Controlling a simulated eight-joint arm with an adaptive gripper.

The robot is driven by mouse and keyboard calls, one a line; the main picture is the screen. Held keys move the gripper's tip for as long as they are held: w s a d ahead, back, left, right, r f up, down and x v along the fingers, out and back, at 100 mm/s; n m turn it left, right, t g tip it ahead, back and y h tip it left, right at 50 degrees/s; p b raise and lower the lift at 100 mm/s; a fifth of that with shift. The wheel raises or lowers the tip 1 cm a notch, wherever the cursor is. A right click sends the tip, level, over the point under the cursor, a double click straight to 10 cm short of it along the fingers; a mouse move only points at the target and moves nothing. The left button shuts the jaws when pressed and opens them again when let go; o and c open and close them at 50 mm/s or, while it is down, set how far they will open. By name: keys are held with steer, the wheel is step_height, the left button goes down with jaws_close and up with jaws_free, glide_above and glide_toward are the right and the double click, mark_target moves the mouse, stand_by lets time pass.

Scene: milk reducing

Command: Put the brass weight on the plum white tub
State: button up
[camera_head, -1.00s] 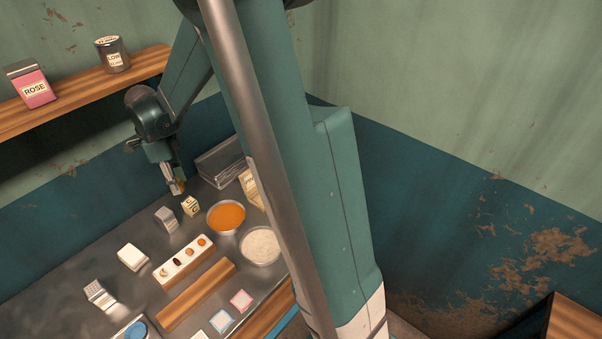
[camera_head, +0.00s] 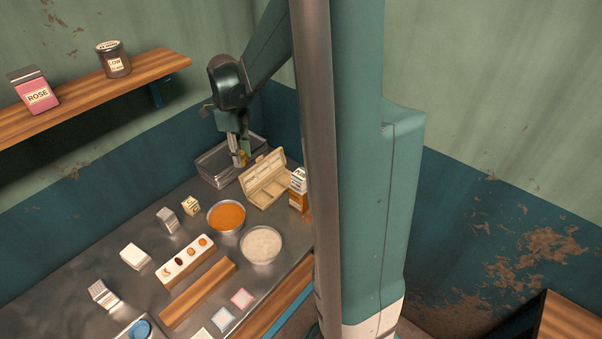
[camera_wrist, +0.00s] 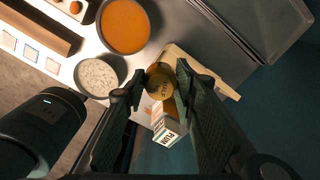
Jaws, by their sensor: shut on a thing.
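My gripper (camera_head: 240,160) is shut on the brass weight (camera_wrist: 160,82), a round, golden piece between the fingertips in the wrist view. In the head view the brass weight (camera_head: 244,157) is a small golden patch at the fingertips. My gripper is in front of the grey metal tray at the back of the counter, close to the open beige box.
An open compartmented beige box (camera_head: 266,182), a grey metal tray (camera_head: 214,170), an orange bowl (camera_head: 226,217) and a pale bowl (camera_head: 261,245) crowd the counter's right side. A small cream box (camera_head: 190,205) and grey block (camera_head: 168,219) stand left. A shelf (camera_head: 130,82) is above.

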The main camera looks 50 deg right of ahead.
steer(key=s+d+r+m+p, duration=0.1)
steer(key=s+d+r+m, duration=0.1)
steer(key=s+d, duration=0.4)
steer(key=s+d+r+m+p, duration=0.1)
steer(key=s+d+r+m, duration=0.1)
steer(key=s+d, duration=0.5)
steer(key=shift+s+d+r+m, duration=0.15)
steer(key=shift+s+r+m, duration=0.3)
steer(key=shift+s, duration=0.8)
steer(key=shift+f, duration=0.15)
glide_above(301, 174)
steer(key=shift+f, duration=2.85)
steer(key=shift+f, duration=2.1)
steer(key=shift+f, duration=0.1)
